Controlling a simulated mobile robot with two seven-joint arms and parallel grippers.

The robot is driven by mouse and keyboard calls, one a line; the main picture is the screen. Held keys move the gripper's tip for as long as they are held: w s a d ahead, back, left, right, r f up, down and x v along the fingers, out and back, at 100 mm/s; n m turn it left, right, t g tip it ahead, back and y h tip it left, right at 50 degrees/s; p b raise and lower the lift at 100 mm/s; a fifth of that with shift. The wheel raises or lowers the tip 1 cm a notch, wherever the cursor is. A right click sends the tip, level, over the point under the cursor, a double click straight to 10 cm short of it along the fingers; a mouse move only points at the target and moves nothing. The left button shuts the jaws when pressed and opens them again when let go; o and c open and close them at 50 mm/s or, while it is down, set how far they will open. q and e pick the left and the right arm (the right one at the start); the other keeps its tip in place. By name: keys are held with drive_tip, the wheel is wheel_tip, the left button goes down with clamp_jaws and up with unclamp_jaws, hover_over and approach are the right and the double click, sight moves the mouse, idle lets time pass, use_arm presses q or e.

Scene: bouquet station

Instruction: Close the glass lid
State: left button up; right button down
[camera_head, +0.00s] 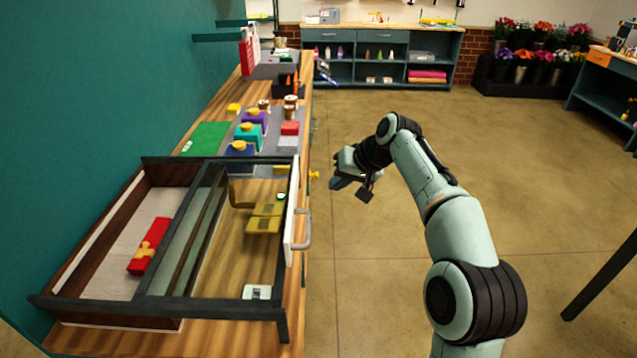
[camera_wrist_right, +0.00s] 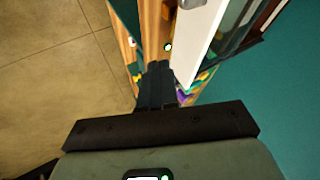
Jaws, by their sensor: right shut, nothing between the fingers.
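The glass lid (camera_head: 185,240) is a clear pane in a dark frame on a long wooden case on the left counter. It covers the right part of the case, and the left part is open to view. A white front panel (camera_head: 291,215) with a grey handle (camera_head: 303,235) stands at the right side of the case; the panel also shows in the right wrist view (camera_wrist_right: 200,38). My right gripper (camera_head: 337,183) is shut and empty, right of the case and clear of the handle in the head view. Its fingers show in the right wrist view (camera_wrist_right: 158,80). My left gripper is out of view.
A red box with a gold ribbon (camera_head: 149,246) lies in the uncovered left part. Yellow pieces (camera_head: 265,218) lie under the glass. Colored blocks, a green mat (camera_head: 205,138) and small jars stand farther along the counter.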

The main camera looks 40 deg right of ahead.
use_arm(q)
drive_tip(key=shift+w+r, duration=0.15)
use_arm(e)
drive_tip(key=w+a+f, duration=0.4)
drive_tip(key=w+f, duration=0.2)
drive_tip(key=w, duration=0.1)
drive_tip(key=shift+w+f, duration=0.2)
